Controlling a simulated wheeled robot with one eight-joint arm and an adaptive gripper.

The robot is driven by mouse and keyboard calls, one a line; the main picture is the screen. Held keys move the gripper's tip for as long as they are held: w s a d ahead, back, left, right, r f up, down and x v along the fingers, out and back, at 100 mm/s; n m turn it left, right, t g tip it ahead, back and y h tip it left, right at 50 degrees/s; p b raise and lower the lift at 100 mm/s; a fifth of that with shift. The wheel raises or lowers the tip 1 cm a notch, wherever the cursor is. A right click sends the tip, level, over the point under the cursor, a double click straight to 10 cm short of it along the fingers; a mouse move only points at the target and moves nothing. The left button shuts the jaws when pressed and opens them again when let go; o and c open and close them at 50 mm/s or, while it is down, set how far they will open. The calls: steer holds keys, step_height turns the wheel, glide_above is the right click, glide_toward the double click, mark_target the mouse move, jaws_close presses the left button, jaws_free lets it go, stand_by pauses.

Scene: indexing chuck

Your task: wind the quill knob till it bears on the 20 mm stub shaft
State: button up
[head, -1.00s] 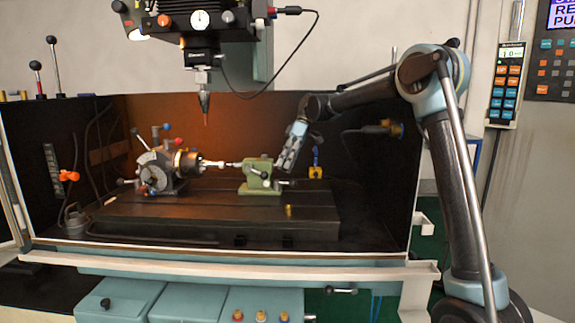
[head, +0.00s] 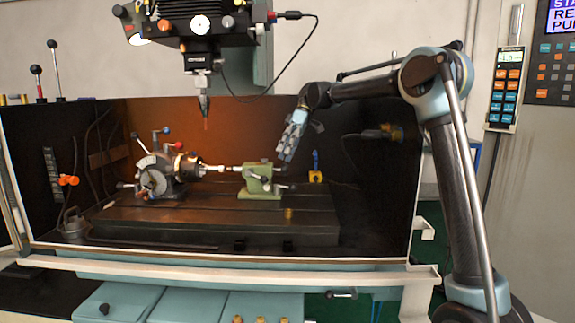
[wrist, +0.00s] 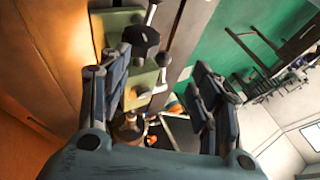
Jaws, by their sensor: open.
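The stub shaft (head: 213,168) reaches from the chuck (head: 186,166) toward the green tailstock (head: 259,182); whether the tailstock's centre touches its end is too small to tell. The dark quill knob (head: 280,172) is at the tailstock's right end. In the wrist view, a round brownish part (wrist: 130,127), which looks like this knob, shows low between my fingers, partly hidden by my gripper body. My gripper (head: 286,156) is open, above and just right of the tailstock. In the wrist view my gripper (wrist: 155,85) has its fingers spread and apart from the knob.
A small brass cylinder (head: 289,213) stands on the dark table (head: 220,213) in front. The spindle tip (head: 204,102) hangs above the shaft. A yellow-and-blue item (head: 316,176) is to the right.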

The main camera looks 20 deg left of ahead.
steer(key=shift+r, duration=2.05)
